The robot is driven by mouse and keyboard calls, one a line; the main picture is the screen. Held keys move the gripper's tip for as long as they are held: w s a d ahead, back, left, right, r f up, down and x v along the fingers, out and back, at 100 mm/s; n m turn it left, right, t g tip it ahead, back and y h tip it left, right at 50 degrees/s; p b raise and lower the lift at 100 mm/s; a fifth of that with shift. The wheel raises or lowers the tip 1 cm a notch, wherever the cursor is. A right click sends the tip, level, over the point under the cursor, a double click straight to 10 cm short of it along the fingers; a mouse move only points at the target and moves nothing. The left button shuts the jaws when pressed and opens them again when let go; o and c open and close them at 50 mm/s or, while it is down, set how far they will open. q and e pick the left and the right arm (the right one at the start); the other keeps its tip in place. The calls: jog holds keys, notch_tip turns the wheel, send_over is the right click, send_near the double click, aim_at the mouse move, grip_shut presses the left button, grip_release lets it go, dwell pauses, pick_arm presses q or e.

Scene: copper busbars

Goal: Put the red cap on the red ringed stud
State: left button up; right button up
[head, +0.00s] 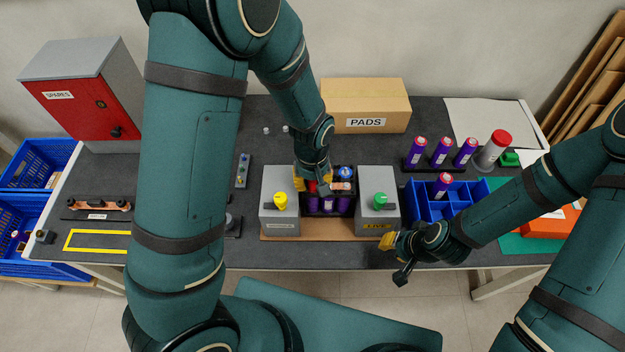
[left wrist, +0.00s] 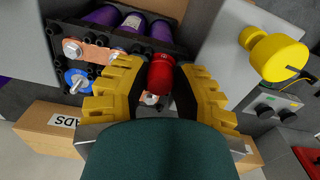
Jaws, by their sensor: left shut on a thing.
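My left gripper (head: 313,183) is over the black cell module between two grey boxes. In the left wrist view its yellow fingers (left wrist: 160,88) are shut on the red cap (left wrist: 160,73), a short cylinder. A sliver of red also shows at the fingers in the head view. The red ringed stud is not visible; the fingers and cap cover that part of the module. I cannot tell whether the cap touches anything below. A blue ringed stud (left wrist: 78,83) stands bare beside the fingers. My right gripper (head: 390,243) is by the table's front edge, its jaws unclear.
A copper busbar (left wrist: 92,53) and purple cells (left wrist: 130,22) are on the module. The grey boxes carry a yellow knob (head: 280,201) and a green knob (head: 379,200). A blue divided bin (head: 464,207) stands right. The PADS carton (head: 365,104) is behind.

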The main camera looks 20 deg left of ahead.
pick_arm(q)
jog(key=shift+f, duration=0.25)
pick_arm(e)
jog(key=shift+f, duration=0.15)
pick_arm(q)
jog(key=o, duration=0.8)
notch_tip(320, 180, up, 6)
jog(key=p, duration=0.4)
jog(key=shift+r+p, duration=0.1)
jog(key=shift+p, duration=0.25)
pick_arm(e)
notch_tip(320, 180, up, 5)
jog(key=shift+f, duration=0.1)
